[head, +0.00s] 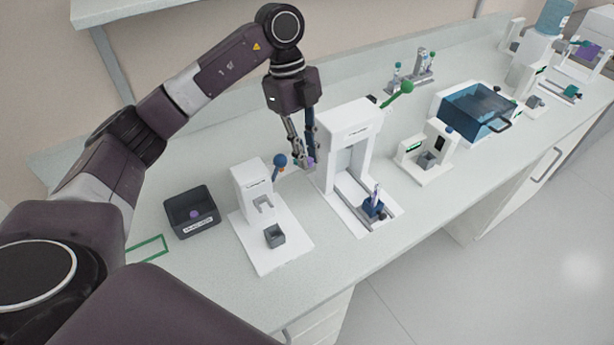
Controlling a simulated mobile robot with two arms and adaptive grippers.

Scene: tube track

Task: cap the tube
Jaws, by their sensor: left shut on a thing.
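My left gripper (305,161) points down between two white stations, above the counter. It is shut on a small purple cap (311,161), which shows only in part between the fingertips. A slim, pale tube (376,191) stands upright in a blue holder (373,208) on the rail of the larger white station (350,118). The tube is to the right of my gripper and apart from it. Whether anything sits on its top is too small to tell. A dark labelled bin (190,228) at the left has a purple cap (194,214) inside. My right gripper is out of view.
The larger station has a green-knobbed lever (402,91). A smaller white station (252,187) with a blue-knobbed lever (280,160) and a grey cup (274,236) stands left of it. A small white device (428,153) and a blue-lidded box (474,108) stand farther right.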

